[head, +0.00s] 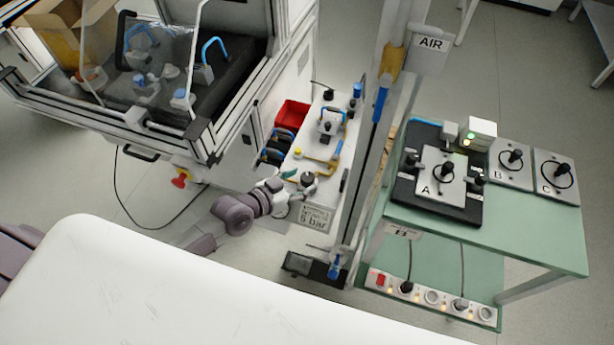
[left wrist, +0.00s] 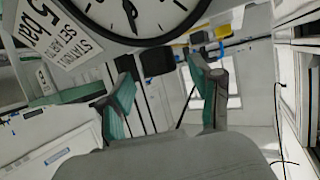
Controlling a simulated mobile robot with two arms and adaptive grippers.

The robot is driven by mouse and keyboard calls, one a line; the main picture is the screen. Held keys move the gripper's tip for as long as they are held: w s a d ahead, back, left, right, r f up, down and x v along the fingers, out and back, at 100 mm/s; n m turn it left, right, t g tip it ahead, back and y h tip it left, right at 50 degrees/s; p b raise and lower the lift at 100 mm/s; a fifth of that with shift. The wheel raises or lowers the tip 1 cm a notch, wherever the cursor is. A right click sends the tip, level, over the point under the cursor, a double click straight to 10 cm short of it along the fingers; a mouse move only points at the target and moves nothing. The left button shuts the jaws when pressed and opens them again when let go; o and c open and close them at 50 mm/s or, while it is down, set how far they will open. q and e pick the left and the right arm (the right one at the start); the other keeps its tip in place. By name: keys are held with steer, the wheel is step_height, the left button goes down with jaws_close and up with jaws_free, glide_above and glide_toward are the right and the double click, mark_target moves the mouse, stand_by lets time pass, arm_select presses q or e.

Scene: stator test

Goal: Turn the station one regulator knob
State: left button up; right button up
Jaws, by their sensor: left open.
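The station one regulator, with a dark round top (head: 308,179), stands at the near end of a white panel, just above a sign (head: 315,217) reading 5 bar. My left gripper (head: 288,184) is beside it on its left; I cannot tell whether they touch. In the left wrist view my left gripper (left wrist: 163,88) is open, its two teal-padded fingers apart with nothing clearly held between them. A large white gauge dial (left wrist: 140,10) with a black rim fills the top of that view, close beyond the fingers. The knob itself is not clearly distinguishable there. My right gripper is not in view.
A red bin (head: 291,115) and blue-handled parts are left of the panel. A grey upright post (head: 375,130) with an AIR sign (head: 430,44) stands to its right. A green table (head: 500,225) with plates A, B and C is farther right. A framed enclosure is at upper left.

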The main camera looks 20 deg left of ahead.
arm_select(q)
steer(key=shift+x, duration=1.45)
steer(key=shift+c, duration=0.3)
steer(key=c, duration=1.1)
steer(key=shift+r+p, duration=0.15)
steer(key=shift+p, duration=0.25)
steer(key=n+y+p, duration=0.1)
steer(key=y+p, duration=0.1)
steer(key=p, duration=0.1)
steer(key=n+t+y+p, duration=0.1)
steer(key=n+p, duration=0.1)
steer(key=p, duration=0.1)
steer(key=shift+r+n+y+p, duration=0.2)
steer(key=shift+n+y+p, duration=0.1)
steer(key=shift+y+p, duration=0.1)
steer(key=shift+f+n+t+y+p, duration=0.3)
steer(key=shift+n+y+p, duration=0.15)
steer(key=shift+n+y, duration=0.35)
steer(key=o, duration=1.2)
steer(key=shift+c, duration=0.2)
steer(key=shift+s, duration=0.1)
